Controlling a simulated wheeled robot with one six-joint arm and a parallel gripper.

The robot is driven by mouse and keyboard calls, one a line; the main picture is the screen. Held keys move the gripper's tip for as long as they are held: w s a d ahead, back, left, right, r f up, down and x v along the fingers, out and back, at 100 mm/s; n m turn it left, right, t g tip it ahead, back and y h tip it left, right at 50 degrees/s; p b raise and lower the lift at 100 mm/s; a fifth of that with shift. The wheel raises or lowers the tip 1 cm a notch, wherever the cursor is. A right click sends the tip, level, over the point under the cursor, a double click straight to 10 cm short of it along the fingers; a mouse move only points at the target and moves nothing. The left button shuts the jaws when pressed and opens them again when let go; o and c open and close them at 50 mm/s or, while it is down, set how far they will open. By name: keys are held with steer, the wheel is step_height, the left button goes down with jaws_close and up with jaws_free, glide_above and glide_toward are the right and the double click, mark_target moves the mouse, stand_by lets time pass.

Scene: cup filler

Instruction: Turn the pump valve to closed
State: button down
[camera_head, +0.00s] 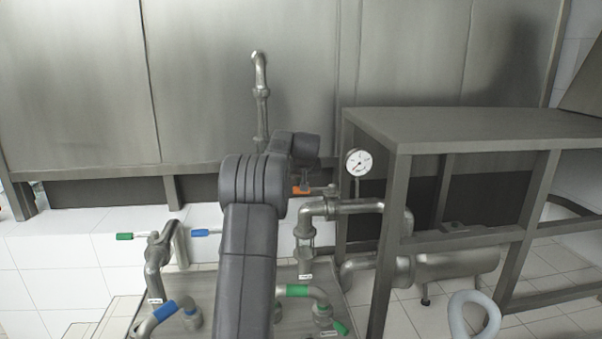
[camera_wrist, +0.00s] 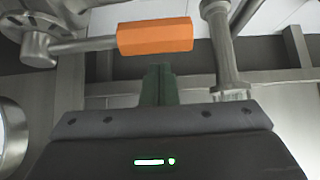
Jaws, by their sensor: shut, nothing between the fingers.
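An orange-handled valve lever (camera_head: 302,190) shows in the head view just left of the pipe below the gauge; it is partly covered by my arm. In the wrist view the orange handle (camera_wrist: 155,36) lies level across the top, with its metal stem running left to a joint. My gripper (camera_wrist: 158,78) is shut and empty, its dark green fingers just below the handle in that picture; I cannot tell whether they touch it. Which valve is the pump valve is not readable from the small labels.
A dial gauge (camera_head: 358,162) stands right of the lever, beside a steel frame table (camera_head: 470,125). Blue-handled (camera_head: 202,233) and green-handled (camera_head: 126,236) levers stand left of my arm. Green-banded pipes (camera_head: 297,291) and a pump body (camera_head: 455,265) lie lower right.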

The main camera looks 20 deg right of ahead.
steer(key=shift+s+a+f, duration=0.1)
steer(key=shift+s+f, duration=0.05)
steer(key=shift+s, duration=0.3)
steer(key=shift+s+a+f, duration=0.1)
steer(key=shift+s, duration=0.6)
steer(key=shift+a, duration=0.1)
steer(key=s+n+y, duration=0.1)
steer(key=s+n+y+b, duration=0.1)
steer(key=n, duration=0.1)
steer(key=shift+s+a+f, duration=0.1)
steer(key=shift+s+a, duration=0.1)
steer(key=shift+s, duration=0.2)
steer(key=s+d+n+y+b, duration=0.2)
steer(key=s+d+n+y, duration=0.1)
steer(key=s, duration=0.5)
steer(key=shift+n+g, duration=0.3)
steer(key=shift+n, duration=0.6)
steer(key=shift+s+d, duration=0.15)
